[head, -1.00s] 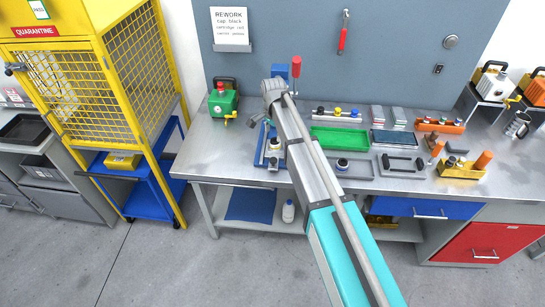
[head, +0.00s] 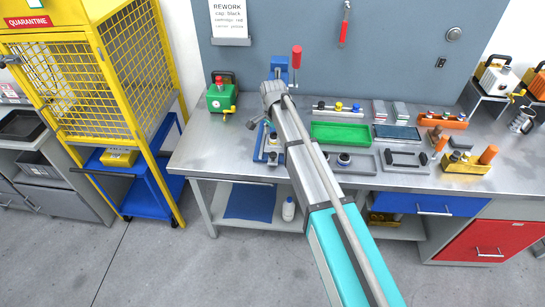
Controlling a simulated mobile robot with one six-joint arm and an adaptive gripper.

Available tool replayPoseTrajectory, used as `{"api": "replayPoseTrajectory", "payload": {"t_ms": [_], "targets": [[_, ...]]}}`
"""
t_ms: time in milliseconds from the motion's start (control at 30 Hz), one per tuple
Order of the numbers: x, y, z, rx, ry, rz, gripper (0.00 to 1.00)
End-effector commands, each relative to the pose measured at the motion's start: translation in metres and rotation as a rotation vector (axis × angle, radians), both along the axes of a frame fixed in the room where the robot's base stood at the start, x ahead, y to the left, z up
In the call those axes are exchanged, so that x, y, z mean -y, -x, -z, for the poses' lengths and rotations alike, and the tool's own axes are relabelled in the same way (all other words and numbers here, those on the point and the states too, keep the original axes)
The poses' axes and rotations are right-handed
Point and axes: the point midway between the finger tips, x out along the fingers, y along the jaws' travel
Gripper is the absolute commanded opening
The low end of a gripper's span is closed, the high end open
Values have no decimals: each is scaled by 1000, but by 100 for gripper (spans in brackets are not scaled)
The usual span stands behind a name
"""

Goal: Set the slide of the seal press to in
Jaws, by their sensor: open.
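The seal press stands on the steel bench, partly hidden behind my arm. Its blue upright (head: 279,64) and red-handled lever (head: 296,58) show above my wrist. Its blue base (head: 260,145) shows left of my arm. A small dark-and-pale part (head: 273,141) is at the base's near end, where the slide seems to be; its exact position is hard to tell. My gripper (head: 254,116) is open, small and partly hidden by my wrist. It points down-left, between the green box and the press base; I cannot tell whether it touches the press.
A green box with a red knob (head: 221,98) stands left of the press. A green tray (head: 340,133), grey trays (head: 403,161) and a yellow holder (head: 468,164) lie to the right. A yellow cage (head: 75,80) stands at far left. The bench's front left is clear.

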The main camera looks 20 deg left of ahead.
Motion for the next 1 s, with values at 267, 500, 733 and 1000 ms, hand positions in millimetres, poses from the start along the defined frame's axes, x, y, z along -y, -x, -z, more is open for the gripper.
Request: {"api": "replayPoseTrajectory", "payload": {"t_ms": [267, 500, 733, 1000], "targets": [[0, 0, 26, 0, 0, -1, 78], [-1, 0, 45, 0, 0, -1, 78], [-1, 0, 63, 0, 0, -1, 78], [-1, 1, 83, 0, 0, -1, 78]]}}
